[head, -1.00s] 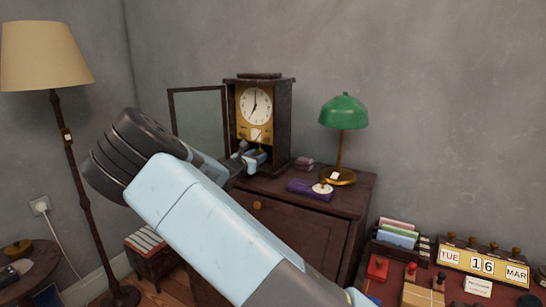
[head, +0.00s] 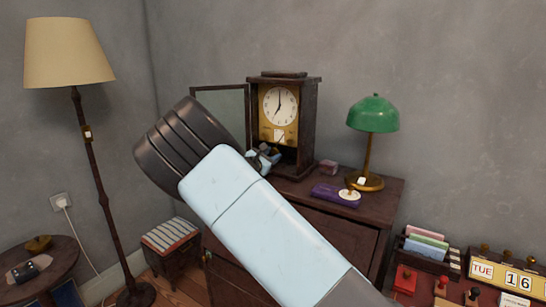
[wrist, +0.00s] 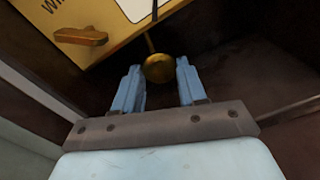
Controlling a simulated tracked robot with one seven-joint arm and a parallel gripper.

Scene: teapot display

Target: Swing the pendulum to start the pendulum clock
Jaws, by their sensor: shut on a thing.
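The pendulum clock (head: 310,115) stands upright on a dark wooden cabinet, its glass door (head: 222,108) swung open to the left. Its white dial (head: 280,105) reads about seven. My gripper (head: 264,157) reaches into the lower part of the case from the left front. In the wrist view my gripper (wrist: 158,75) has its blue fingers on either side of the round brass pendulum bob (wrist: 159,68), shut on it. The thin pendulum rod (wrist: 150,42) rises from the bob. A brass key-like knob (wrist: 80,37) sits on the gold plate. In the head view the bob is hidden.
The cabinet top (head: 385,190) carries a green lamp (head: 373,115) and a purple case (head: 331,194) right of the clock. A floor lamp (head: 68,55) stands at left. A desk with a calendar (head: 508,275) is at lower right.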

